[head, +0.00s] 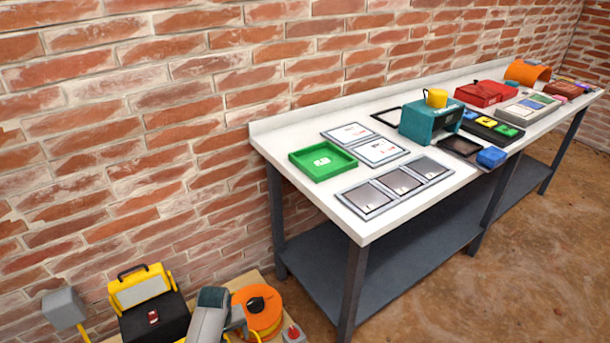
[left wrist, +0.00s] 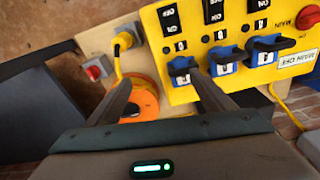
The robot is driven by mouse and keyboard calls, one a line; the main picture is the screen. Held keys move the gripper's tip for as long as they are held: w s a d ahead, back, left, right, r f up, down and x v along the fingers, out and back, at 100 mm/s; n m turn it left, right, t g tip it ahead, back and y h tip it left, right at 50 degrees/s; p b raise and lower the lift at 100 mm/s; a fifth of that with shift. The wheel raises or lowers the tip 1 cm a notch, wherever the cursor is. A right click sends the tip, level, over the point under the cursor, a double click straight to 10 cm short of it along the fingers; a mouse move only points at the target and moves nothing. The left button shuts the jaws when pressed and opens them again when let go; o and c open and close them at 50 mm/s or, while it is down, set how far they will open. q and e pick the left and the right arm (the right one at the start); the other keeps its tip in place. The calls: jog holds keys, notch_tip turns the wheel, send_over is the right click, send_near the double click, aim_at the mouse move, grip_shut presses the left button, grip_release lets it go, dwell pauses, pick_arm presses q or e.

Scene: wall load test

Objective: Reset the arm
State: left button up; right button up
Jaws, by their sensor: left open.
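My left gripper (left wrist: 157,77) shows in the left wrist view with its two dark fingers spread apart and nothing between the tips. Beyond the fingers is an orange reel (left wrist: 146,106), partly hidden by them. A yellow panel (left wrist: 186,95) with blue switches or covers (left wrist: 224,62) stands close behind and right of the right finger; I cannot tell whether they touch. In the head view a grey and teal shape at the bottom edge partly covers the floor items; I cannot tell what it is. My right gripper is not in view.
A workbench (head: 268,131) along the brick wall holds a green tray (head: 345,168), a teal box (head: 418,125) and a red case (head: 486,93). Below left are a yellow-and-black case (head: 152,318), the reel (head: 270,319) and a red button (head: 293,332). Brown floor at right is clear.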

pick_arm(q)
jog(key=s+a+r+m+t, duration=0.1)
jog(key=s+a+r+m, duration=0.15)
jog(key=s, duration=1.25)
jog(key=s+d+r+m+t, duration=0.25)
jog(key=s+r+m, duration=0.25)
jog(key=s+r, duration=1)
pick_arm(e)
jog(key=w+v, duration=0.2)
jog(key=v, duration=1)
pick_arm(q)
jog(key=d+f+h+p, duration=0.1)
jog(key=d+f+p, duration=0.2)
jog(key=f, duration=2.5)
jog(key=shift+d+t+h+p, duration=0.35)
jog(key=shift+t+p, duration=0.1)
jog(key=shift+p, duration=2.15)
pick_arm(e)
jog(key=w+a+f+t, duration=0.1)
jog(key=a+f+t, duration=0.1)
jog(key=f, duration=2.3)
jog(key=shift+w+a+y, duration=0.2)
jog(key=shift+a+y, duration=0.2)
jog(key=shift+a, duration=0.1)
pick_arm(q)
jog(key=shift+r, duration=0.1)
